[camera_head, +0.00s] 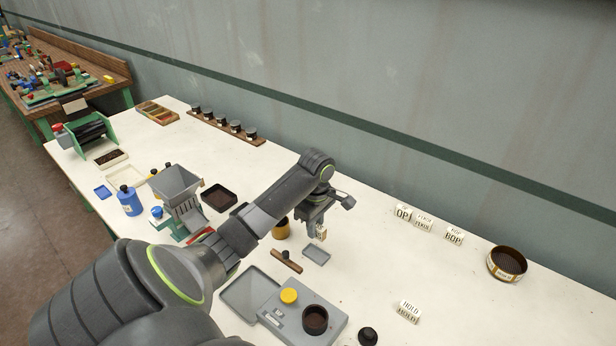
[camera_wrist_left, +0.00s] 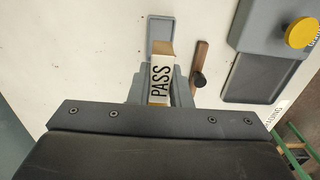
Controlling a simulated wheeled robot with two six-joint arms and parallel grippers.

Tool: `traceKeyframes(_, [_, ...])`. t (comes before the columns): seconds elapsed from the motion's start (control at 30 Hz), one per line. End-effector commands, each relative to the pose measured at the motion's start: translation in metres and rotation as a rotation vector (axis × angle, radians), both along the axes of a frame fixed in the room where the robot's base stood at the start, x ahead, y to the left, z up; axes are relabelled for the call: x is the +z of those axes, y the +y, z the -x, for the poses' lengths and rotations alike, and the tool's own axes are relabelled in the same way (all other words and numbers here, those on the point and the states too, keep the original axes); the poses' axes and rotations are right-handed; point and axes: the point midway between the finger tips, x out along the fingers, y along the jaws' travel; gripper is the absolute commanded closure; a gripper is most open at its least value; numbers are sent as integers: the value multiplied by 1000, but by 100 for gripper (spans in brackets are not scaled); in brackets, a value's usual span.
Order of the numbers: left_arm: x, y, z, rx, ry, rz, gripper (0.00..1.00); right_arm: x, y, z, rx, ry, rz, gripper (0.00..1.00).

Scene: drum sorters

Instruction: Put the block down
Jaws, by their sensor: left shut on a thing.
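My left gripper (camera_head: 318,226) is shut on a block (camera_head: 322,233) with a pale face and tan sides. In the left wrist view the block (camera_wrist_left: 161,74) sits between the fingers, and its face reads PASS. The gripper holds it above the white table, close to a small grey tray (camera_head: 316,254). In the left wrist view the tray (camera_wrist_left: 151,27) lies just beyond the block, which covers part of it. I cannot tell the block's exact height. My right gripper is not in view.
A wooden bar with a dark knob (camera_head: 286,261) lies near the tray. A grey device with a yellow button (camera_head: 289,296) stands in front. Several lettered blocks (camera_head: 453,236) stand to the right, with a HOLD block (camera_head: 408,311) nearer. The table between is clear.

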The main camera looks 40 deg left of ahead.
Motion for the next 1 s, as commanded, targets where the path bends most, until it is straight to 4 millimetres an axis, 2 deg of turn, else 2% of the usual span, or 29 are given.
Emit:
traceKeyframes(0.1, [-20,-1,1,1,3,1,100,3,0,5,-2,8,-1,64])
traceKeyframes(0.27, [-35,0,0,1,1,1,100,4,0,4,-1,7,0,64])
traceKeyframes(0.5, [-66,0,1,2,1,-1,100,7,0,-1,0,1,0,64])
traceKeyframes(1.0, [-74,0,0,1,0,-1,100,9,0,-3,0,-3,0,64])
